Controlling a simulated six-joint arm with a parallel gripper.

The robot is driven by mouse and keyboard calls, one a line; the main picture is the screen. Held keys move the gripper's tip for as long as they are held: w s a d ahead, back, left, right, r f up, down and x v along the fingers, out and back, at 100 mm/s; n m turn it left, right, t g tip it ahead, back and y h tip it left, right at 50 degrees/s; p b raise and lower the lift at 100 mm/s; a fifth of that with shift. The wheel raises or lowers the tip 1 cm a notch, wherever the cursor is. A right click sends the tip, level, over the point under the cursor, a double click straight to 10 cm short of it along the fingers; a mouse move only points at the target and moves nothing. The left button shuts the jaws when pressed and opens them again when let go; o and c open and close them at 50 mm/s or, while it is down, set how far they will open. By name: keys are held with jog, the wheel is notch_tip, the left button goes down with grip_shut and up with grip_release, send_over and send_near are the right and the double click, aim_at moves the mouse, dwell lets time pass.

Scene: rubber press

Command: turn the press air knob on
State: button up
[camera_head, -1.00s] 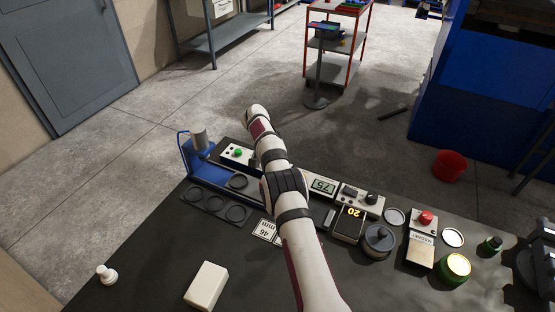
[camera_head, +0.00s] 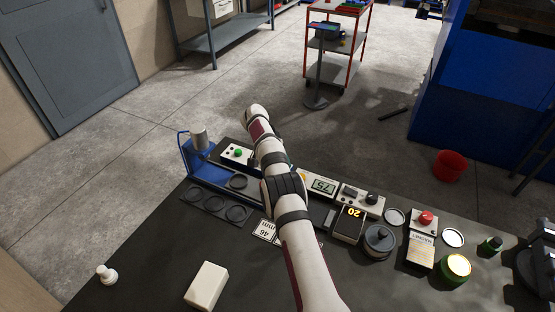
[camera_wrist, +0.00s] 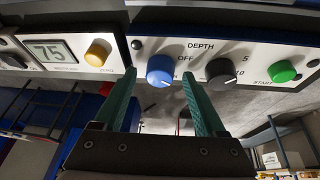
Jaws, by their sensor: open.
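The blue knob (camera_wrist: 160,71) sits on the white press panel (camera_wrist: 205,50), with the word OFF at its upper right. A pale mark shows near its lower right edge. My gripper (camera_wrist: 159,82) is open, with its two green fingers apart, one to each side of the knob in the wrist view. I cannot tell whether they touch it. In the head view my arm hides the knob and most of the gripper. The blue press (camera_head: 205,168) stands at the bench's back left, its panel showing a green button (camera_head: 238,154).
The black DEPTH knob (camera_wrist: 221,73) is close to the right finger. Beyond it is the green START button (camera_wrist: 283,71). A gauge with a 75 display (camera_wrist: 48,52) and yellow ZERO button (camera_wrist: 98,53) lies left. The bench front holds a white block (camera_head: 206,287).

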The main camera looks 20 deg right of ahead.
jog(key=shift+r, duration=0.1)
jog(key=v, duration=1.5)
jog(key=shift+r, duration=0.25)
